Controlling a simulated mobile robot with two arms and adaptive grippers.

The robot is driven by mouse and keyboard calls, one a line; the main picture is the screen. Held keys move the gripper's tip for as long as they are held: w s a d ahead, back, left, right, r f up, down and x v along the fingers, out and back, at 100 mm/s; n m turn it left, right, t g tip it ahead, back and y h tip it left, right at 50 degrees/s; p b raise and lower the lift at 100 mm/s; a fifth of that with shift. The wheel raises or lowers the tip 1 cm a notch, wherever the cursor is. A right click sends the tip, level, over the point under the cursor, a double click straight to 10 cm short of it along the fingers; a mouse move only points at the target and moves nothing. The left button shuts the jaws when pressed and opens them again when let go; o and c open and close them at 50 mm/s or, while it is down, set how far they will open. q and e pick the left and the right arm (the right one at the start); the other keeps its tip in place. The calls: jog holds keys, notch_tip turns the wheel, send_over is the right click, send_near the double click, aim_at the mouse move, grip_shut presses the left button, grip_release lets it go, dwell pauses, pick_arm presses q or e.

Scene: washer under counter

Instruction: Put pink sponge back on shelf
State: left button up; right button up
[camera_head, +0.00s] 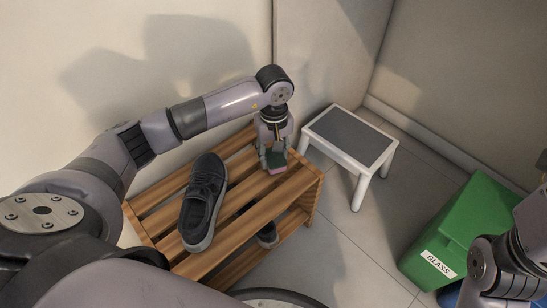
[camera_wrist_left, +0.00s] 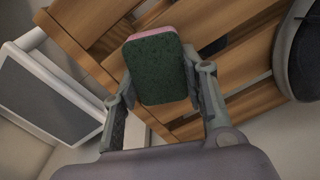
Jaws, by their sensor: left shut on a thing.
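The sponge (camera_wrist_left: 158,65) has a dark green face and a pink edge. My left gripper (camera_wrist_left: 165,98) is shut on it, with one finger on each side. In the head view the sponge (camera_head: 276,162) is at the right end of the slatted wooden shelf (camera_head: 247,198), over the top slats. My left gripper (camera_head: 273,155) points down there. I cannot tell whether the sponge touches the slats. My right arm shows at the right edge, but its fingertips are out of view.
A dark shoe (camera_head: 203,199) stands on the top slats left of the sponge. Another shoe (camera_head: 268,235) is on the lower level. A grey-topped white stool (camera_head: 350,135) stands right of the shelf. A green glass bin (camera_head: 470,225) is at right. Walls close off the back.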

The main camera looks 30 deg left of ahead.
pick_arm(q)
jog(key=shift+f, duration=0.45)
jog(key=shift+r, duration=0.1)
jog(key=shift+f, duration=0.2)
jog(key=o, duration=1)
jog(key=shift+r, duration=0.1)
